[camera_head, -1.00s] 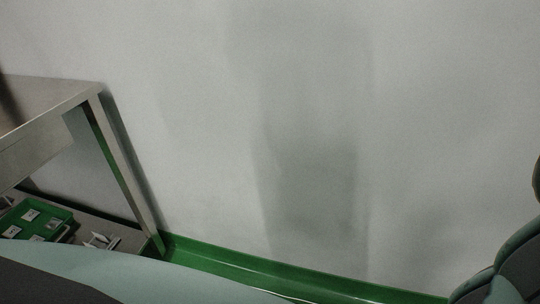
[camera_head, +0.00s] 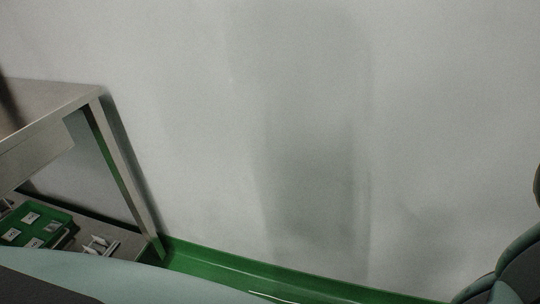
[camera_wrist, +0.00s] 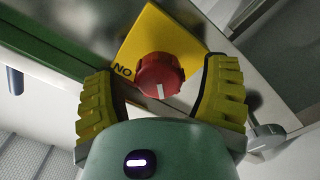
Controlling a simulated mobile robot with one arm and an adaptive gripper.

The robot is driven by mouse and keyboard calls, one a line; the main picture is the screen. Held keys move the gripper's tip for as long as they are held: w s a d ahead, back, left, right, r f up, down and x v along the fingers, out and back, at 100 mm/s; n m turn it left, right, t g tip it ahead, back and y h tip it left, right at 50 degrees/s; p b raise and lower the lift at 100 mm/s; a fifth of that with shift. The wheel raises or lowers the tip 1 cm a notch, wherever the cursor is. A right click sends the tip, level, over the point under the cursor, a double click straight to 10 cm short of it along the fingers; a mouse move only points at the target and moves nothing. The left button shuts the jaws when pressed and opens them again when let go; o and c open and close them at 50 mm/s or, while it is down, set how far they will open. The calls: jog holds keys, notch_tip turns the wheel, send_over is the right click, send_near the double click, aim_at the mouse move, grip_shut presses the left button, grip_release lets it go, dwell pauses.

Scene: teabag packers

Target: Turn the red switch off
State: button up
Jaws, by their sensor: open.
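The red switch (camera_wrist: 160,76) is a round knob with a white mark, on a yellow plate (camera_wrist: 158,33) with black letters reading "NO" as seen here. It shows only in the wrist view, near the upper middle. My gripper (camera_wrist: 152,84) has two ribbed yellow-green fingers, open, one on each side of the knob. There looks to be a gap between each finger and the knob; whether either touches it I cannot tell. The head view shows neither the switch nor the gripper fingers.
In the head view a metal table (camera_head: 60,102) stands at the left, with a green tray (camera_head: 36,222) on a lower shelf. A plain pale wall (camera_head: 310,120) fills the middle. In the wrist view a metal handle-like part (camera_wrist: 266,140) lies right of the right finger.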

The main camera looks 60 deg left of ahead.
jog(key=v, duration=1.1)
jog(key=shift+s+a, duration=0.25)
jog(key=shift+a, duration=0.05)
